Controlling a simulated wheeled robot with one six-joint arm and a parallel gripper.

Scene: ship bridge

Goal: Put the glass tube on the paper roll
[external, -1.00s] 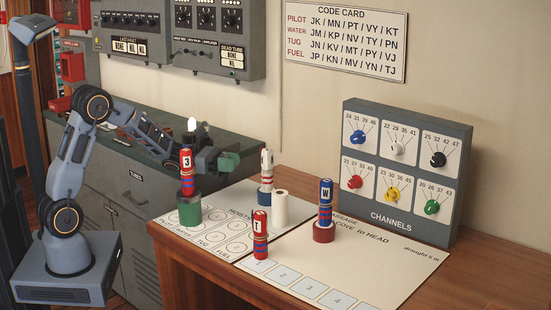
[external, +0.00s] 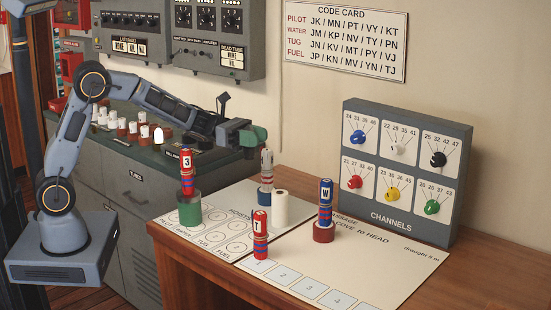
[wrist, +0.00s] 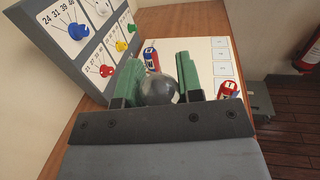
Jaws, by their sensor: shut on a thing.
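My gripper (external: 255,138), with green fingers, is above the back left of the desk, left of and higher than the paper roll. In the wrist view its fingers (wrist: 159,72) close on a grey, see-through rounded thing, which looks like the glass tube (wrist: 158,91). The external view does not show the held glass clearly.
The channels box (external: 405,172) is at the back.

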